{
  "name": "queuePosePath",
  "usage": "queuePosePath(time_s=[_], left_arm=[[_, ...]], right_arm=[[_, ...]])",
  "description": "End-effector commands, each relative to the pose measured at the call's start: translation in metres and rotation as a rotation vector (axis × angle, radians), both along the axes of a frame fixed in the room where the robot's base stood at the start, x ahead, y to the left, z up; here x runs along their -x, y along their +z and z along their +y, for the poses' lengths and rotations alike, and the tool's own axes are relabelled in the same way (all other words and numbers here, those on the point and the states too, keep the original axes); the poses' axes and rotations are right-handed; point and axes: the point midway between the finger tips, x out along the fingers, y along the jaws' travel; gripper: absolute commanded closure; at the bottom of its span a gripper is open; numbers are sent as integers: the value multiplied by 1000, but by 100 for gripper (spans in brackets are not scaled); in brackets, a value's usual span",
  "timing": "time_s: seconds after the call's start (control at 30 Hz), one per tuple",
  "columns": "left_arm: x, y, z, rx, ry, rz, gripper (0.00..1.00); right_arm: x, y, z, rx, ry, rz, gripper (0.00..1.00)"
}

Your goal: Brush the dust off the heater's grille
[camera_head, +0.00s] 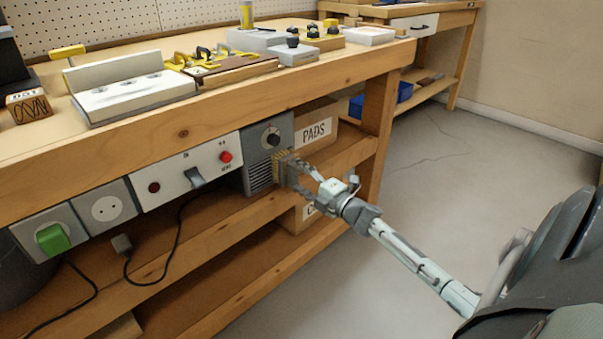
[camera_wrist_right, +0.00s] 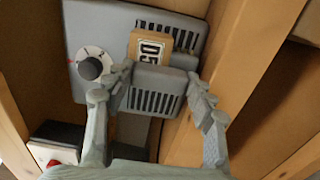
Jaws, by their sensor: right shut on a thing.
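The heater (camera_head: 267,140) is a grey box with a round knob, hung under the bench top. Its slatted grille (camera_head: 259,178) faces out; in the wrist view the grille (camera_wrist_right: 153,102) shows above and below the held thing. My right gripper (camera_head: 297,173) is at the heater's right side, by the grille. It is shut on a brush (camera_head: 283,160) with a tan, rough-looking head. In the wrist view the brush (camera_wrist_right: 150,48) shows a wooden, partly lettered block and a grey part between the fingers. Brush contact and dust cannot be made out. My left gripper is not in view.
A switch panel (camera_head: 188,173) with red buttons adjoins the heater on the left, then a socket (camera_head: 107,208) and a green switch (camera_head: 52,239). A PADS box (camera_head: 315,131) stands on the shelf to the right. A cable hangs below. The floor at right is clear.

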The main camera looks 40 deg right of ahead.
Motion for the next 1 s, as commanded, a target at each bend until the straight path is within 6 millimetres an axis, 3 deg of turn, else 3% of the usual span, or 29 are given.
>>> queuePosePath(time_s=[0.23, 1.0], left_arm=[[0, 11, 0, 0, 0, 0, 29], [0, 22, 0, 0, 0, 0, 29]], right_arm=[[3, 3, 23, -2, 2, -2, 68], [3, 2, 64, 0, 1, -3, 68]])
